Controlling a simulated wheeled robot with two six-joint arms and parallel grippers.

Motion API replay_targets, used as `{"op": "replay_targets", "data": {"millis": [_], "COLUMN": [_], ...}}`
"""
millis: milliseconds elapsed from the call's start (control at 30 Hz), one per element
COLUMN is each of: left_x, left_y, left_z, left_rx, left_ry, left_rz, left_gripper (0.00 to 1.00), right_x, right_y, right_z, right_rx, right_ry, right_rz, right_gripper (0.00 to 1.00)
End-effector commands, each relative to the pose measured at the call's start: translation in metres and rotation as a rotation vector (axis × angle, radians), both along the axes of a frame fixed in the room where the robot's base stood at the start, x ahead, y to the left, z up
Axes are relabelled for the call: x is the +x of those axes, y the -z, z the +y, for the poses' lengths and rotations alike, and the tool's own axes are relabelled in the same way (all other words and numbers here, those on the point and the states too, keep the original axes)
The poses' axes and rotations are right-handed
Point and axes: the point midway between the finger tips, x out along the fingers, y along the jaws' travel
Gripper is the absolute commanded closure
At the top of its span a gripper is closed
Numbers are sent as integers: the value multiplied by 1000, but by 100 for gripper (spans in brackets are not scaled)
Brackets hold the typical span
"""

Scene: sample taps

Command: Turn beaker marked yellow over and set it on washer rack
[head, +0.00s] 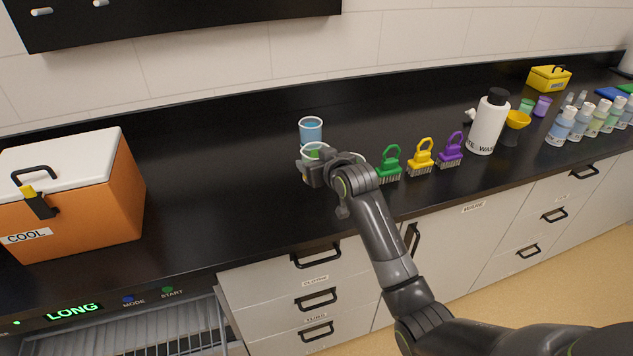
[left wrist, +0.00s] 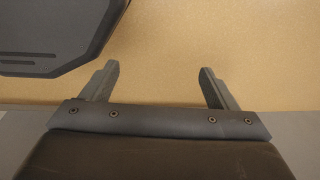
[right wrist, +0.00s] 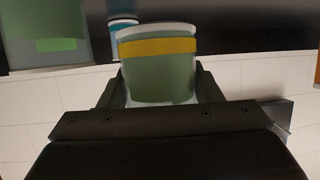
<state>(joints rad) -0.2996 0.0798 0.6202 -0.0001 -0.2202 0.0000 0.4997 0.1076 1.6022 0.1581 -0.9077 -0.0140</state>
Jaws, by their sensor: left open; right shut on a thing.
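My right gripper (head: 316,170) is shut on a clear beaker (head: 317,149) over the black counter, near its front edge. In the right wrist view the beaker (right wrist: 158,80) sits between the fingers, with a yellow band near one end and a greenish look through its wall. The gripper hides much of it in the head view; I cannot tell whether it touches the counter. A wire rack (head: 175,342), likely the washer rack, shows at the lower left under the panel reading LONG. My left gripper (left wrist: 157,70) is open and empty over the tan floor, outside the head view.
A beaker with blue contents (head: 311,130) stands just behind the held one. Green (head: 389,166), yellow (head: 420,158) and purple (head: 451,151) brushes stand to the right, then a white wash bottle (head: 488,125). An orange cooler (head: 85,200) is at left. Counter between cooler and beakers is clear.

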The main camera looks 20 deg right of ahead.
Motion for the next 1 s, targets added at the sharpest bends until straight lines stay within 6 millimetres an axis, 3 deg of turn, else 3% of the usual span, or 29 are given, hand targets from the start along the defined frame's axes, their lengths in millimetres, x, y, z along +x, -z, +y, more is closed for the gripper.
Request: {"op": "replay_targets", "data": {"millis": [400,900,933,1000], "left_x": [0,0,0,0], "left_y": [-15,-12,-13,-13], "left_z": [0,0,0,0], "left_rx": [0,0,0,0], "left_ry": [0,0,0,0], "left_rz": [0,0,0,0], "left_gripper": [19,19,19,19], "right_x": [0,0,0,0], "right_y": [49,60,59,59], "right_z": [0,0,0,0], "right_rx": [2,0,0,0], "right_ry": [0,0,0,0], "right_rz": [2,0,-1,-1], "right_gripper": [64,64,38,29]}}
